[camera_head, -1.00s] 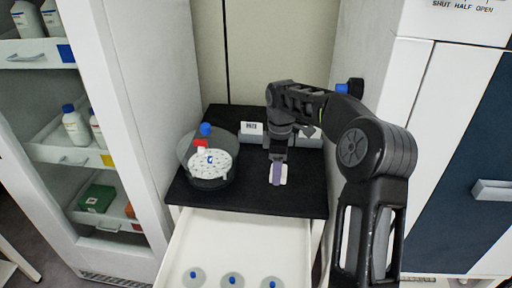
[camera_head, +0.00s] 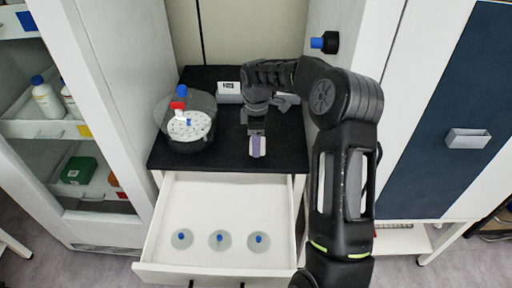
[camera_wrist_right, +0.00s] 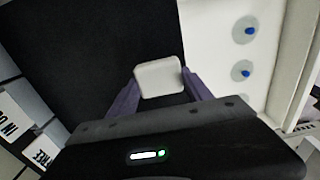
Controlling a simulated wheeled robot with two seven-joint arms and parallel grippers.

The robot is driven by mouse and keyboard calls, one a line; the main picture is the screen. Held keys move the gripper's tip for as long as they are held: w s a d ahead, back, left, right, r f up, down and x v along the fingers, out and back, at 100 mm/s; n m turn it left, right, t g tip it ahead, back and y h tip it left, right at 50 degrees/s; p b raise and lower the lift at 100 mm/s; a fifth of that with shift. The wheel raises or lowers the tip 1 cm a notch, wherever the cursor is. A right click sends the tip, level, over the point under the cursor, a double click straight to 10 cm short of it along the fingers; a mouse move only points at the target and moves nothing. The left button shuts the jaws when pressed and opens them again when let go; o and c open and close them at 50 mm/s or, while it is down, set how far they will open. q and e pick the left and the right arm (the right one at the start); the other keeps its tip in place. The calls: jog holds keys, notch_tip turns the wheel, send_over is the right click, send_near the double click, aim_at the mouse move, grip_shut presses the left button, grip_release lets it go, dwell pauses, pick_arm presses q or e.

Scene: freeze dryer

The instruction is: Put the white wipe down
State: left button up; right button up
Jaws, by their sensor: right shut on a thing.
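The white wipe (camera_wrist_right: 158,77) is a small pale rounded square between the purple fingers of my right gripper (camera_wrist_right: 160,90) in the right wrist view. The fingers touch it on both sides. In the head view my right gripper (camera_head: 257,146) points down over the front part of the black top (camera_head: 205,162), and the wipe (camera_head: 262,147) shows as a thin pale edge beside the fingers. I cannot tell whether the wipe touches the black surface. My left gripper is not in view.
A round clear vessel (camera_head: 188,126) with a white dotted disc stands left on the black top. Below, an open white drawer (camera_head: 200,205) holds several round blue-knobbed pieces. A white label block (camera_head: 229,90) stands behind. Tall cabinets flank both sides.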

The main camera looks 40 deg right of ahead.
jog(key=shift+f+p, duration=0.35)
jog(key=shift+f, duration=1.55)
jog(key=shift+f, duration=0.2)
jog(key=o, duration=1.3)
jog(key=shift+r, duration=0.1)
jog(key=shift+r, duration=0.1)
notch_tip(320, 180, up, 12)
jog(key=shift+r+b, duration=0.1)
jog(key=shift+b, duration=0.5)
